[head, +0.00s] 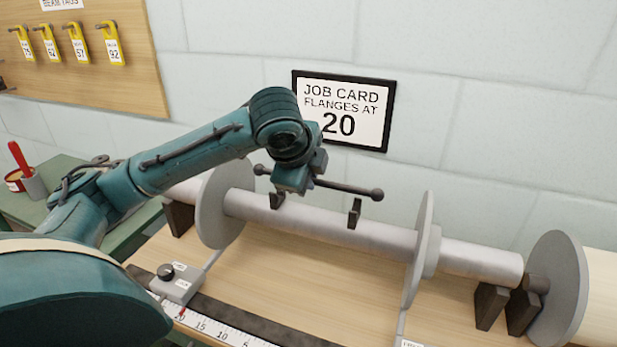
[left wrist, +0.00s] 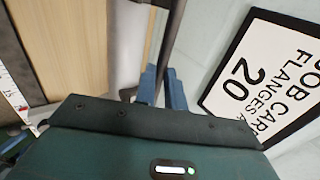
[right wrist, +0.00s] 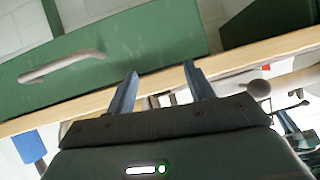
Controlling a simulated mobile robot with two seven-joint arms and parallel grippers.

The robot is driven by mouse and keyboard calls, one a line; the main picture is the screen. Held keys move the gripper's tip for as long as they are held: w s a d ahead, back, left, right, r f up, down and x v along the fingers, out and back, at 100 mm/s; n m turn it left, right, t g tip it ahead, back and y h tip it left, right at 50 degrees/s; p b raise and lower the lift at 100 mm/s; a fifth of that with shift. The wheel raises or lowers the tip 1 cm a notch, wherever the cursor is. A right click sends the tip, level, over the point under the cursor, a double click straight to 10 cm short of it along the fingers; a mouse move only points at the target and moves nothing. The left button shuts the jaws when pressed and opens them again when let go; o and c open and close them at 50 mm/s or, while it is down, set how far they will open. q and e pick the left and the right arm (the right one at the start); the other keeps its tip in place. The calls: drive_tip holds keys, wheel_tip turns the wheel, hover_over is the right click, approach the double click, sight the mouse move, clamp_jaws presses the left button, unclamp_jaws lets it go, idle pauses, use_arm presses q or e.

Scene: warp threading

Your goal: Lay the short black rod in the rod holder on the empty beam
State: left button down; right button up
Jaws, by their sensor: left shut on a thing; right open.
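The short black rod (head: 345,188), with a ball at each end, is in my left gripper (head: 296,188). The gripper is shut on it left of its middle and holds it above the silver beam (head: 325,225). The rod also runs up between the fingers in the left wrist view (left wrist: 173,35). Two small dark uprights, seemingly the rod holder (head: 354,213), stand at the beam beneath the rod. The rod looks apart from the right upright; contact at the left one is hard to tell. My right gripper (right wrist: 160,85) is open and empty in the right wrist view.
Grey flanges (head: 410,270) sit around the beam, and dark supports (head: 490,305) bear it. A ruler (head: 225,330) and a grey block with a knob (head: 175,285) lie in front. A job card (head: 343,110) reads 20. Green drawers (right wrist: 120,50) face my right wrist.

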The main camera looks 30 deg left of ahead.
use_arm(q)
wheel_tip(320, 180, down, 2)
drive_tip(key=shift+b, duration=0.8)
drive_tip(key=shift+f, duration=0.15)
drive_tip(key=shift+f+b, duration=0.3)
drive_tip(key=shift+f, duration=0.7)
use_arm(e)
drive_tip(key=shift+w+a+f+m, duration=0.15)
drive_tip(key=shift+w+f+m, duration=0.25)
drive_tip(key=shift+f, duration=0.2)
use_arm(q)
drive_tip(key=shift+f, duration=0.45)
use_arm(e)
drive_tip(key=shift+s+f, duration=0.2)
drive_tip(key=shift+f, duration=0.1)
use_arm(q)
drive_tip(key=c, duration=1.4)
unclamp_jaws()
use_arm(e)
drive_tip(key=shift+r, duration=0.1)
use_arm(q)
drive_tip(key=shift+r, duration=0.1)
use_arm(e)
drive_tip(key=shift+r, duration=0.1)
